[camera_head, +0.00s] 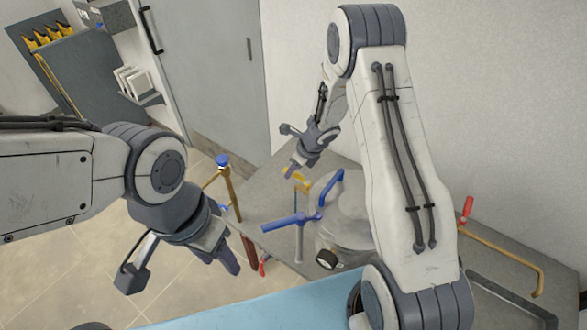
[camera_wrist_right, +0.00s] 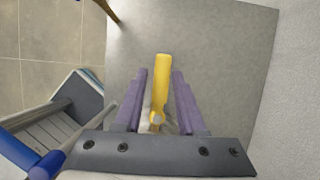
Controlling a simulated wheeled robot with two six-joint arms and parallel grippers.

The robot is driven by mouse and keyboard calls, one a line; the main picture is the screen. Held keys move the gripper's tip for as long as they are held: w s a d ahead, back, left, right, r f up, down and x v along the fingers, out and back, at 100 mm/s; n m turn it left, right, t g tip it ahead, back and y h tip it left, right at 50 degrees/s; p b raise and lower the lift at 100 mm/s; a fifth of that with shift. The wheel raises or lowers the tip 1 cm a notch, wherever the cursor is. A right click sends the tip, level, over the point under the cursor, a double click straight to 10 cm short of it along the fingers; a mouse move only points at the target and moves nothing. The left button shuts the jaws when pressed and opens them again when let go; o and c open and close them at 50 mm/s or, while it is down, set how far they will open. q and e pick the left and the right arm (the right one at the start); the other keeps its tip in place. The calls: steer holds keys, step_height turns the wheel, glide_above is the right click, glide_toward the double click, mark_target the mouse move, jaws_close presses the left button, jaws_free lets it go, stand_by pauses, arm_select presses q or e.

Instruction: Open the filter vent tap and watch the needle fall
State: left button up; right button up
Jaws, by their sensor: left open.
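The yellow tap handle (camera_head: 300,183), which looks like the vent tap, sits on a thin upright pipe beside the grey filter vessel (camera_head: 345,232). In the right wrist view the yellow handle (camera_wrist_right: 161,85) lies between my right gripper's purple fingers (camera_wrist_right: 160,80), with a gap showing at least on its left. My right gripper (camera_head: 292,170) is open just above the handle in the head view. A small round gauge (camera_head: 327,259) faces forward on the vessel; its needle is too small to read. My left gripper (camera_head: 225,256) is open and empty, left of the vessel.
A blue lever (camera_head: 291,221) and a bent blue handle (camera_head: 329,188) stand near the tap. A brown pipe with a blue knob (camera_head: 222,161) rises at the left. A red-handled valve (camera_head: 467,208) and copper pipe (camera_head: 510,257) are at the right. A wall closes the right side.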

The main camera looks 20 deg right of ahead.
mark_target(304, 181)
arm_select(q)
steer(key=shift+r+p, duration=0.8)
arm_select(e)
steer(key=v, duration=1)
steer(key=shift+r, duration=0.2)
